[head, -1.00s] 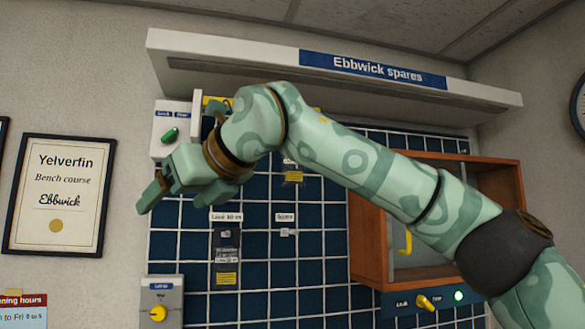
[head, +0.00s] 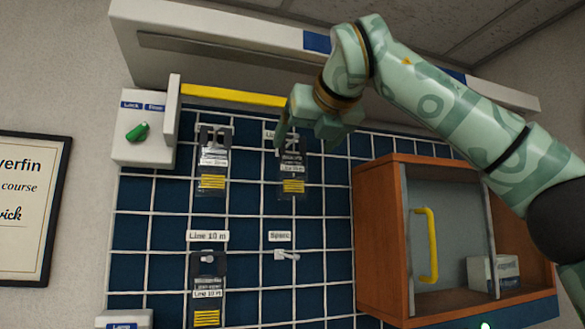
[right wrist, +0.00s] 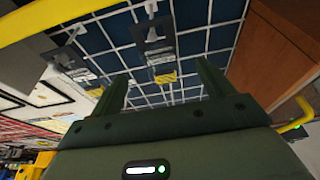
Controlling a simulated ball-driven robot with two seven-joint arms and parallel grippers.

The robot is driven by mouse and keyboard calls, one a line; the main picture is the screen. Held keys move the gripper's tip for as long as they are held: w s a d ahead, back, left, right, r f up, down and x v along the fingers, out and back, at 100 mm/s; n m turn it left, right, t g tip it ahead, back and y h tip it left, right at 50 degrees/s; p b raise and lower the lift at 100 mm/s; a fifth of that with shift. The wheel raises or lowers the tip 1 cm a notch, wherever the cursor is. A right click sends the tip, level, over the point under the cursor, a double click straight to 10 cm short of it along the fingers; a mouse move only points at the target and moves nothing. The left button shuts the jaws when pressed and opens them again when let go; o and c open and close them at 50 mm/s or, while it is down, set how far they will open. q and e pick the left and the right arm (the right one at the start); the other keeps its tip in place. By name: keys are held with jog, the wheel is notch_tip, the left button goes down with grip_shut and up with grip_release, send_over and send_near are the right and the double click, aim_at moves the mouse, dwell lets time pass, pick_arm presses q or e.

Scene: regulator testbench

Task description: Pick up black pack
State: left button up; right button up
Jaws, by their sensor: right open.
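Black packs with yellow striped labels hang on a blue tiled board. In the head view, one is at upper left (head: 213,165), one at upper right (head: 292,172), and one lower down (head: 208,290) under a "Line 10 m" tag. My right gripper (head: 304,133) is open at the top of the upper right pack and partly covers its tag. In the right wrist view a black pack (right wrist: 154,48) hangs ahead between the open fingers (right wrist: 163,85), apart from them. Another pack (right wrist: 70,60) hangs to its left. My left gripper is not in view.
A yellow bar (head: 235,95) runs above the packs, under a white overhead shelf (head: 215,50). A white box with a green knob (head: 137,131) is at left. A wooden cabinet (head: 378,235) with a yellow handle (head: 428,245) stands right of the board. A bare peg (head: 287,255) sits below.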

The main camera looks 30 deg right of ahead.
aim_at(295, 156)
jog(key=x, duration=0.3)
jog(key=shift+w, duration=0.4)
jog(key=shift+w+d+p, duration=0.25)
jog(key=shift+w+p, duration=0.05)
jog(key=shift+p, duration=0.5)
jog(key=p+x, duration=0.1)
jog(key=x, duration=0.2)
jog(key=shift+w+f+p, duration=0.15)
jog(key=shift+w+p, duration=0.15)
jog(key=shift+p, duration=0.1)
jog(key=shift+w+f, duration=0.15)
jog(key=shift+w, duration=0.2)
jog(key=shift+s, duration=0.25)
jog(key=c, duration=0.5)
jog(key=shift+s, duration=0.1)
jog(key=c, duration=0.5)
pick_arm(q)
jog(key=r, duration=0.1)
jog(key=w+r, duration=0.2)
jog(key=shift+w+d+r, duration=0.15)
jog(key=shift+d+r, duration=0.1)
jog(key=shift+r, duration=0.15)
pick_arm(e)
jog(key=shift+c, duration=0.5)
